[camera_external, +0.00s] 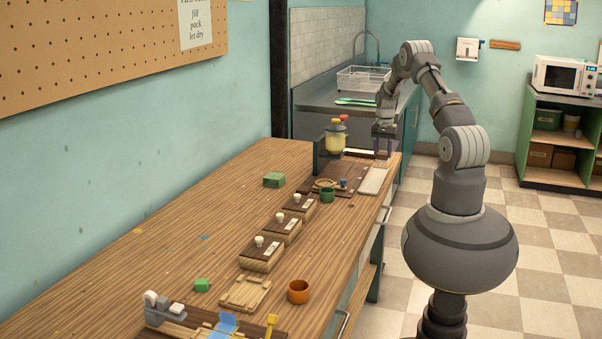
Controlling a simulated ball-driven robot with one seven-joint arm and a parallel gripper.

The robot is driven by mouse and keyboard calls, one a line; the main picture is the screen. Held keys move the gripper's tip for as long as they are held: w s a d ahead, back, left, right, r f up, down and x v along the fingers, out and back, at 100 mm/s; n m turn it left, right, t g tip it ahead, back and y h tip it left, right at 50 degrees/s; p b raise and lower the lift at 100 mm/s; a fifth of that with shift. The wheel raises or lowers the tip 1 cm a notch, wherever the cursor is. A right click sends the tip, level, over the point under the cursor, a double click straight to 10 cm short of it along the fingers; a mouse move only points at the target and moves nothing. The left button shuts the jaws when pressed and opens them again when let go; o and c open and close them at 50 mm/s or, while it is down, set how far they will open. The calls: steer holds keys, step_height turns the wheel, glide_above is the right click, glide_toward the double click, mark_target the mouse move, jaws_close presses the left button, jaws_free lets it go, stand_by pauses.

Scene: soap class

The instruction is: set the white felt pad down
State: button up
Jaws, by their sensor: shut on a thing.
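My gripper (382,155) is at the far right end of the wooden workbench, pointing down, with its two fingers around something pale and thin. I take this to be the white felt pad (382,153), but it is small and partly hidden by the fingers. Whether it touches the surface below cannot be told. A pale flat slab (373,181) lies by the bench's right edge, just nearer than the gripper.
A dark stand with a yellow vessel (336,139) is left of my gripper. A green cup (327,194) and several dark-topped wooden blocks (282,229) line the bench (225,210). An orange cup (299,291) is nearer. The bench's left side is mostly clear.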

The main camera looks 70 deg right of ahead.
steer(key=w+d, duration=0.2)
steer(key=d, duration=0.1)
steer(key=w+d+f+b, duration=0.1)
steer(key=w+d, duration=0.1)
steer(key=d, duration=0.1)
steer(key=w+d+b, duration=0.1)
steer(key=w+d, duration=0.1)
steer(key=d, duration=0.1)
steer(key=shift+f, duration=0.2)
steer(key=shift+w+d, duration=0.2)
steer(key=shift+d, duration=0.25)
steer(key=shift+f+b, duration=0.9)
steer(key=shift+f, duration=0.75)
steer(key=shift+f, duration=0.3)
steer(key=o, duration=1.1)
steer(key=shift+c, duration=0.2)
steer(key=shift+r, duration=0.1)
